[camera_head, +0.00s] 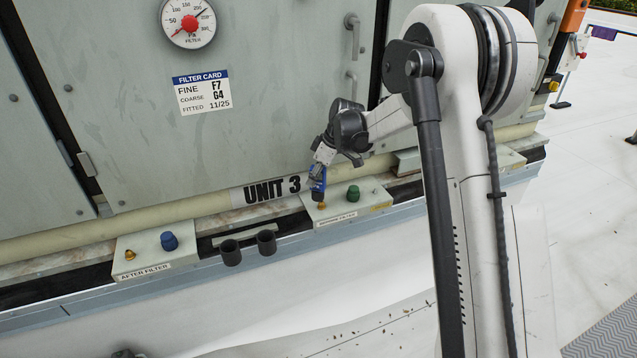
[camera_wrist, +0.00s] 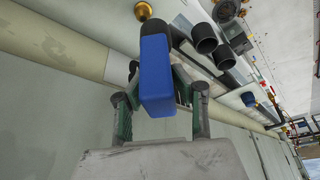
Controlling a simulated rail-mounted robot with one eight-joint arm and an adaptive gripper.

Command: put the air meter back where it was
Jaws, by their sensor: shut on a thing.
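The air meter is a blue block with a dark end (camera_head: 318,184), held in my gripper (camera_head: 322,168). In the wrist view the blue body (camera_wrist: 157,75) sits between the two fingers of my gripper (camera_wrist: 157,88), which are shut on it. In the head view it is just above the right port box (camera_head: 335,214), by a brass fitting (camera_head: 322,206); I cannot tell whether they touch. Two black cup holders (camera_head: 230,252) (camera_head: 267,242) stand side by side to the left on the ledge, and look empty. They also show in the wrist view (camera_wrist: 204,38).
The left port box, labelled AFTER FILTER (camera_head: 145,266), carries a blue cap (camera_head: 169,241) and a brass fitting (camera_head: 129,255). A green cap (camera_head: 353,193) is on the right box. The grey unit wall with a gauge (camera_head: 188,22) rises behind a pale pipe (camera_head: 180,211).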

